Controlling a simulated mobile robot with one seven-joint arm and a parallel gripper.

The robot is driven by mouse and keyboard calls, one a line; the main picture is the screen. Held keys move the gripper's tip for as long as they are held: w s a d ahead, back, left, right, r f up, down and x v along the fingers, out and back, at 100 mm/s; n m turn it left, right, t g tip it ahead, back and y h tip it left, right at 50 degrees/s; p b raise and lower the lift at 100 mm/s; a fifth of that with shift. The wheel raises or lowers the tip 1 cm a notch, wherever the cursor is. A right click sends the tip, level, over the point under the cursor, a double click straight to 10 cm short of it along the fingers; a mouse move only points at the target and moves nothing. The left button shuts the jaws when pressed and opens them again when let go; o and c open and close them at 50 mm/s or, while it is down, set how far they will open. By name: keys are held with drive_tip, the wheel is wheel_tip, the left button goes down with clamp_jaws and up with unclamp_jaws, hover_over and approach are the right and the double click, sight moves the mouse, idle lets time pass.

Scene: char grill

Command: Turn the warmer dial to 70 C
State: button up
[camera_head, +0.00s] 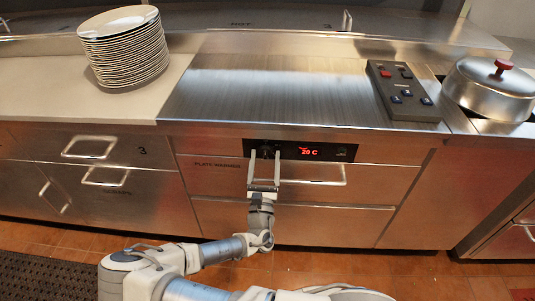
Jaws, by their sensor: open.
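The plate warmer's black control panel (333,151) is on the front of the steel counter. Its red display (310,152) reads 20 C. A dark dial (266,151) is at the panel's left part, partly hidden by my gripper. My gripper (265,154) is open, with one finger on each side of the dial. I cannot tell whether the fingers touch it. A small dark control (342,153) shows at the panel's right end.
Drawers with bar handles (320,181) lie below the panel. A plate stack (122,46) stands on the counter at left. A black button box (404,92) and a lidded steel pot (490,88) are at right. The steel top (270,90) between is clear.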

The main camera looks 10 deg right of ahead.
idle(0.3)
clamp_jaws()
idle(0.3)
